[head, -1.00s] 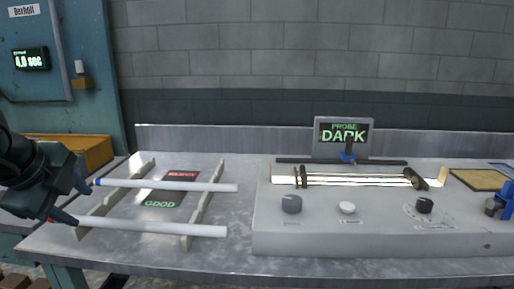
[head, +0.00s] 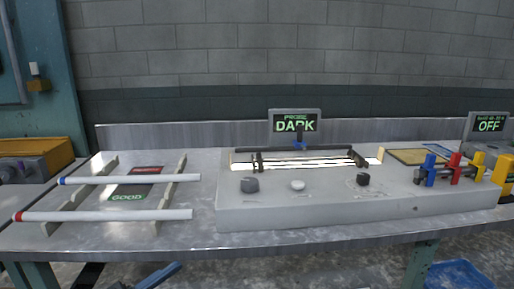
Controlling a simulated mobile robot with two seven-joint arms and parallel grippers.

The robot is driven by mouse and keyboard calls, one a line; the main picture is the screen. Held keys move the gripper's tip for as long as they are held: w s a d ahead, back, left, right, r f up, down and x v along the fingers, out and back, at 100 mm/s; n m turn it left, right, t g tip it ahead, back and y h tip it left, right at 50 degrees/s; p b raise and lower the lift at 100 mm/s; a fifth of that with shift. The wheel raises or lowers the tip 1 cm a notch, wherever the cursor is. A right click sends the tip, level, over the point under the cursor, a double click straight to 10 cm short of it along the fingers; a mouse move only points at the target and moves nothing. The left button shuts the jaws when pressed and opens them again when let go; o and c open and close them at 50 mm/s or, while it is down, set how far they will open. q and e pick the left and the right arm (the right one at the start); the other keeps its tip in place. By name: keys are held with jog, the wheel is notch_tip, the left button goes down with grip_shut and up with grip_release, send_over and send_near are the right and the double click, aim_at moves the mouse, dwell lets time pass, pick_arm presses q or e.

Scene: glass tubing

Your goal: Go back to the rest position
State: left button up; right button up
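Neither of my grippers is in the head view now. A white tube with a blue end (head: 130,180) and a white tube with a red end (head: 105,215) lie crosswise on the two rails of a rack (head: 169,197) at the left of the bench. The two tubes are apart, and nothing holds them.
A grey console (head: 320,208) with knobs and a bright lit tube (head: 305,164) stands mid-bench. Behind it a display (head: 295,126) reads DARK. Coloured clamps (head: 454,168) and a display (head: 489,125) reading OFF are at right. A yellow cabinet (head: 38,160) is at left.

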pick_arm(q)
jog(key=s+f+n+y, duration=0.4)
jog(key=f+n+y, duration=0.3)
jog(key=f, duration=0.3)
jog(key=s+f+n+y, duration=0.4)
jog(key=f+n+y, duration=0.25)
jog(key=f, duration=0.45)
jog(key=r+p, duration=0.1)
jog(key=p, duration=0.3)
jog(key=r+g+p, duration=0.1)
jog(key=r+p, duration=0.1)
jog(key=p, duration=0.3)
jog(key=a+r+g+y+p, duration=0.1)
jog(key=p, duration=0.4)
jog(key=shift+w+a+r+m, duration=0.1)
jog(key=shift+w+r+m, duration=0.05)
jog(key=shift+w+m, duration=0.1)
pick_arm(e)
jog(key=r, duration=0.1)
jog(key=r+g, duration=0.1)
jog(key=r+g+h, duration=0.1)
jog(key=r, duration=0.1)
jog(key=shift+s+d+n, duration=0.3)
jog(key=shift+d+n, duration=0.05)
jog(key=shift+n, duration=0.05)
jog(key=shift+c, duration=0.3)
